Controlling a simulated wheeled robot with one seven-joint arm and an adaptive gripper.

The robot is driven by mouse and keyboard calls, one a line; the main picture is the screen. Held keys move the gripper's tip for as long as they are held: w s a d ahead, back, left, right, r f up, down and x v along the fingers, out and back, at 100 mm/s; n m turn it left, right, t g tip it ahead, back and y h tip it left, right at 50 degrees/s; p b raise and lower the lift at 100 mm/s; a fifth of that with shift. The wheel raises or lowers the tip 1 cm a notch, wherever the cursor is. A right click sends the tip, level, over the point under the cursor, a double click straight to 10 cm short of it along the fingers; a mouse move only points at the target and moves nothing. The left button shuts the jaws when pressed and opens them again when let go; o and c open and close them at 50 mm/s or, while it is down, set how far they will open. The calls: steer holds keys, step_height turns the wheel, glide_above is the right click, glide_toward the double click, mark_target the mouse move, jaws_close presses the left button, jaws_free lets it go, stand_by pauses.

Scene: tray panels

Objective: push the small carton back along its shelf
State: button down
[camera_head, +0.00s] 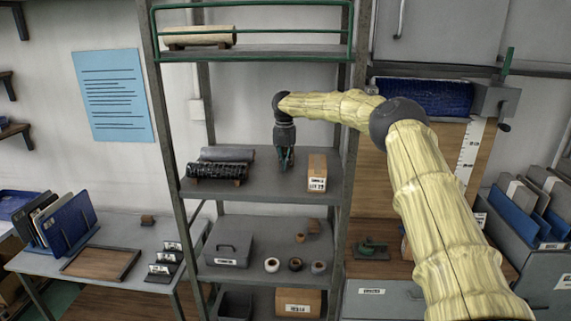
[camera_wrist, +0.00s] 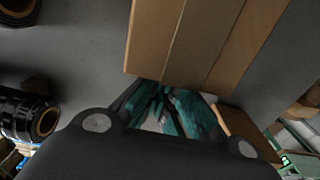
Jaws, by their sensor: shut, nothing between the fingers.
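The small carton (camera_head: 317,173) is a brown box with a white label on its front. It stands upright on the middle grey shelf (camera_head: 262,186), toward the right post. My gripper (camera_head: 286,165) points down just left of the carton, with a small gap showing in the head view. In the wrist view the carton (camera_wrist: 200,40) fills the upper middle, its lower edge close to the teal fingertips (camera_wrist: 170,112). I cannot tell whether they touch. The fingers are shut with nothing between them.
Dark rolls (camera_head: 217,170) lie on the left of the same shelf; their ends also show in the wrist view (camera_wrist: 38,118). The shelf's right post (camera_head: 350,150) stands close to the carton. A lower shelf holds a grey case (camera_head: 228,247) and small rolls (camera_head: 295,264).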

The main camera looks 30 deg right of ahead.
mark_target(283, 176)
steer(key=shift+s+a+f, duration=0.1)
steer(key=shift+s+a, duration=0.05)
steer(key=shift+s, duration=0.15)
steer(key=shift+s+a+b, duration=0.3)
steer(key=shift+s+a, duration=0.1)
steer(key=shift+s, duration=0.2)
steer(key=shift+s+a+b, duration=0.25)
steer(key=shift+s+a, duration=0.1)
steer(key=shift+s, duration=0.2)
steer(key=shift+s+a+r, duration=0.15)
steer(key=shift+s+r, duration=0.05)
steer(key=shift+r, duration=0.05)
steer(key=shift+w+r+b, duration=0.15)
steer(key=shift+r+b, duration=0.55)
steer(key=shift+r, duration=0.2)
step_height(283, 176, up, 8)
steer(key=b, duration=0.2)
steer(key=shift+b, duration=0.4)
